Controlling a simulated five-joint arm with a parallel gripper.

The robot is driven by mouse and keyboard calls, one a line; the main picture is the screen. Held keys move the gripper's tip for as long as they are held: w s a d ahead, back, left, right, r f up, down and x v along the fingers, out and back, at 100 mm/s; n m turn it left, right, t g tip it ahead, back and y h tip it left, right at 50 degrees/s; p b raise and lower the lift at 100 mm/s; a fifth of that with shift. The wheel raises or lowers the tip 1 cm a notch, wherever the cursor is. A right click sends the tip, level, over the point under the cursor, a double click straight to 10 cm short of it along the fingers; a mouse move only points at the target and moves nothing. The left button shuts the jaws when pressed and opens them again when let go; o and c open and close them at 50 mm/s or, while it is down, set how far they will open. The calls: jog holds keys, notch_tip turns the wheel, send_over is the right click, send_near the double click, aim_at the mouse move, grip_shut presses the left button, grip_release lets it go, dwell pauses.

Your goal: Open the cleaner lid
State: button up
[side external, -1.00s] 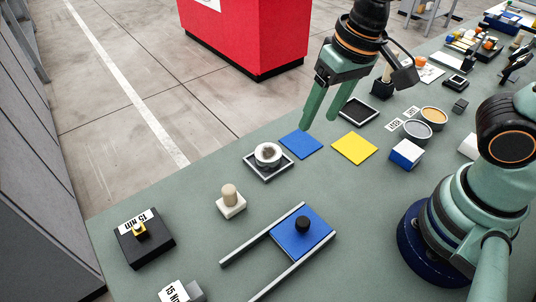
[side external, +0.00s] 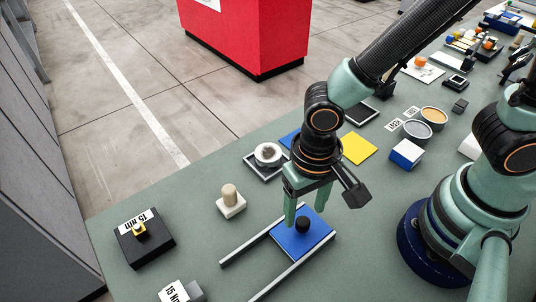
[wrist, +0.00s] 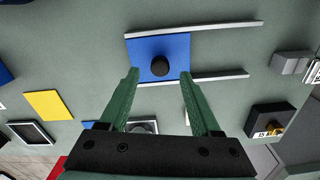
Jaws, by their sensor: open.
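A flat blue sliding lid (side external: 318,237) with a round black knob (side external: 302,224) lies between two pale rails (side external: 258,238), at their right end. I take it as the cleaner lid; what is under it is hidden. My gripper (side external: 306,211) is open and points down over the lid, with its fingers near the knob. In the wrist view the lid (wrist: 140,47) and its knob (wrist: 160,65) show between my two spread fingertips (wrist: 159,74). Nothing is held. I cannot tell the exact height of the fingertips above the plate.
A cream block with a peg (side external: 230,203) stands left of the rails. A round tin on a dark square tray (side external: 270,173) is behind. The strip between the rails, left of the lid, is clear.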

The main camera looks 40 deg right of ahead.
aim_at(303, 220)
jog(key=shift+f, duration=2.2)
grip_shut()
